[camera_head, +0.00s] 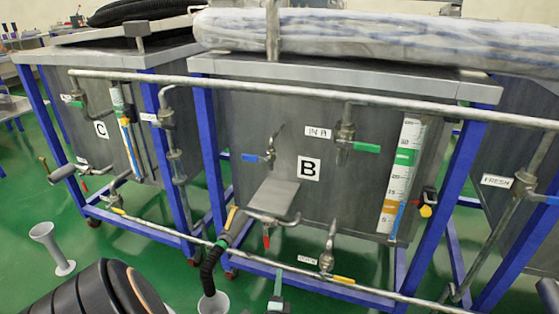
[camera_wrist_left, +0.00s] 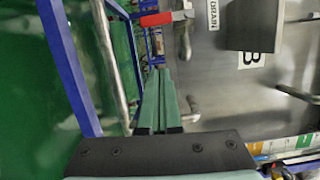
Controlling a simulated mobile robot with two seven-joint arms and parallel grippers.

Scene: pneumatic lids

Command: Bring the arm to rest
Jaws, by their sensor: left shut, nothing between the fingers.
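My left gripper (camera_head: 278,276) is at the bottom middle of the head view, in front of the lower pipe of tank B (camera_head: 308,169). Its green fingers are together and hold nothing. In the left wrist view the closed fingers (camera_wrist_left: 159,78) point toward the blue frame and pipes at the foot of the tank. I cannot tell whether they touch anything. A dark rounded part of my own body fills the lower left of the head view. My right gripper cannot be made out.
Tank B carries a blue-handled valve (camera_head: 254,157), a green-handled valve (camera_head: 366,148) and a level scale (camera_head: 402,175). A long pipe (camera_head: 300,95) crosses its front. Tank C (camera_head: 101,130) stands left. A grey funnel (camera_head: 52,248) stands on the green floor, free at lower left.

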